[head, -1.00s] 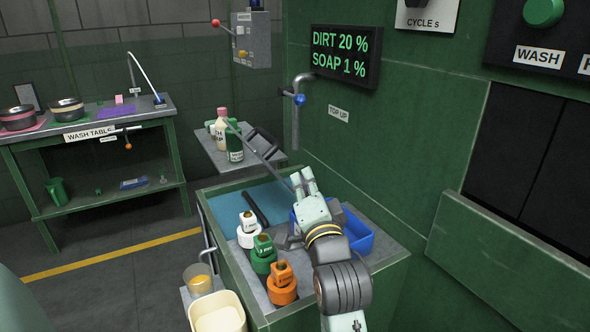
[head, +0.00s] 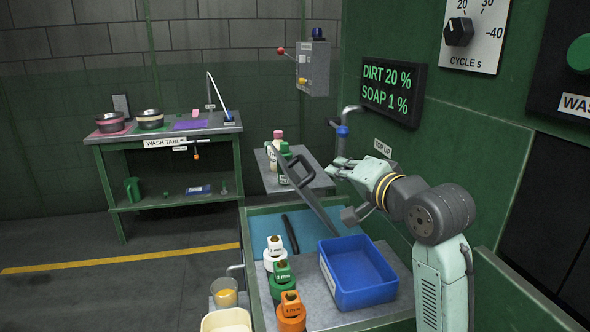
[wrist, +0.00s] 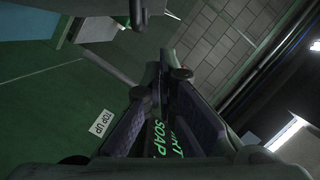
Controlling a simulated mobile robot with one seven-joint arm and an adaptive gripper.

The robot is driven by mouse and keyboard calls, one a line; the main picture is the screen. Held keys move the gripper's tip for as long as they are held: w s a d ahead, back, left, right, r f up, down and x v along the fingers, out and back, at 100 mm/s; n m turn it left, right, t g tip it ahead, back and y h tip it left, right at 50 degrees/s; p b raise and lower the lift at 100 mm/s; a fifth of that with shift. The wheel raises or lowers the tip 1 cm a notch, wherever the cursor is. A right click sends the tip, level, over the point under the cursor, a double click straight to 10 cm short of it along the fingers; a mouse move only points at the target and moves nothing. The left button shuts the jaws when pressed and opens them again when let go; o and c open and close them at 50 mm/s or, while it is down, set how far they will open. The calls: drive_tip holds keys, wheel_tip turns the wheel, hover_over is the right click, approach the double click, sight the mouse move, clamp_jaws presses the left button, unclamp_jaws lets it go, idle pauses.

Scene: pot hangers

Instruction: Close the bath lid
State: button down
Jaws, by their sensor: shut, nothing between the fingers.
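The bath lid (head: 318,212) is a thin grey panel, raised and steeply tilted over the bath, seen nearly edge-on, with a dark loop handle (head: 300,168) on its upper part. The bath (head: 255,228) below it shows blue water and a black bar lying across. My gripper (head: 340,170) is shut and empty, just right of the raised lid at about its middle height, on the wall side. I cannot tell whether it touches the lid. In the wrist view the closed fingers (wrist: 165,75) point toward the far wall, and part of a grey-blue edge shows at upper left.
Bottles (head: 281,160) stand on a shelf behind the lid. A pipe with a blue valve (head: 343,131) is on the wall above my gripper. The wash table (head: 165,130) is at far left.

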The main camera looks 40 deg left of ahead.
drive_tip(key=p, duration=0.3)
hover_over(302, 191)
drive_tip(key=w+d, duration=0.2)
drive_tip(key=d, duration=0.1)
drive_tip(key=f, duration=0.1)
drive_tip(key=shift+s+a+f, duration=0.7)
drive_tip(key=shift+a+f, duration=0.15)
drive_tip(key=shift+a, duration=0.05)
drive_tip(key=shift+s+a+f+p, duration=0.4)
drive_tip(key=shift+s+f, duration=0.1)
drive_tip(key=shift+s, duration=0.1)
